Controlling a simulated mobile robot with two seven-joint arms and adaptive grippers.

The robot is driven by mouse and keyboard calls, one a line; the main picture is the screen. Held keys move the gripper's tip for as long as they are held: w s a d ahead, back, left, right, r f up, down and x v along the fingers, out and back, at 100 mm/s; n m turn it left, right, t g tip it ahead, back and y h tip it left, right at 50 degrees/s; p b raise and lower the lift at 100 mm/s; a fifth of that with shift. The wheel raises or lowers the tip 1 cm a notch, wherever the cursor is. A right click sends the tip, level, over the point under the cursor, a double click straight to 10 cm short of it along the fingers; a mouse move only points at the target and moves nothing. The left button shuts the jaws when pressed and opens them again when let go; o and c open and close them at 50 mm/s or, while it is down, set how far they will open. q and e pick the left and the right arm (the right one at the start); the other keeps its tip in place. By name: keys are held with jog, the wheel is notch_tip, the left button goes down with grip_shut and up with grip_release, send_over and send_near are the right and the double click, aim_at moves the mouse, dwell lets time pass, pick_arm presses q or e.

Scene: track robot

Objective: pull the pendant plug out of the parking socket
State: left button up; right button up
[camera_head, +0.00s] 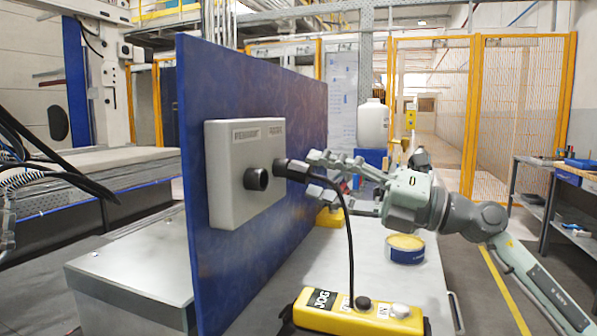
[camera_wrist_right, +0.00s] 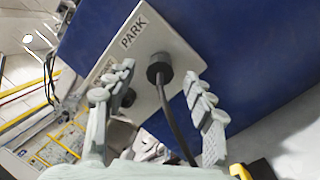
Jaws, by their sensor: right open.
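A grey socket box (camera_head: 235,150) is fixed to an upright blue panel and carries two labels. The black pendant plug (camera_head: 292,169) sits in its right-hand socket; in the right wrist view the plug (camera_wrist_right: 159,68) is below the word PARK. Its black cable (camera_head: 350,240) hangs down to a yellow JOG pendant (camera_head: 345,316). My right gripper (camera_head: 316,173) is open at the plug's outer end, with its fingers above and below in the head view. In the right wrist view the plug shows between the open fingers (camera_wrist_right: 158,84); contact is not visible. My left gripper is not recognisable.
The other socket (camera_head: 256,179), black and empty, sticks out left of the plug. The blue panel (camera_head: 225,255) stands on a grey table (camera_head: 375,275). A yellow-topped tin (camera_head: 405,250) and a white bottle (camera_head: 373,125) stand near my right arm.

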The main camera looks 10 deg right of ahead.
jog(key=v, duration=0.7)
jog(key=shift+s+d, duration=0.25)
jog(key=shift+c, duration=0.2)
notch_tip(320, 180, up, 6)
jog(key=w+a+n+g+h+b, duration=0.1)
jog(key=n+g+h+b, duration=0.15)
jog(key=n, duration=0.35)
jog(key=w+a+n+g+h+b, duration=0.1)
jog(key=a+n+h, duration=0.15)
jog(key=n, duration=0.35)
jog(key=shift+h, duration=0.3)
jog(key=x, duration=0.6)
jog(key=shift+w+a+f+p, duration=0.1)
jog(key=shift+w+f+p, duration=0.2)
jog(key=shift+f, duration=0.15)
pick_arm(q)
jog(key=r, duration=0.2)
jog(key=w+r, duration=0.1)
jog(key=r, duration=0.1)
jog(key=shift+w+r, duration=0.15)
jog(key=shift+w, duration=0.05)
pick_arm(e)
grip_shut()
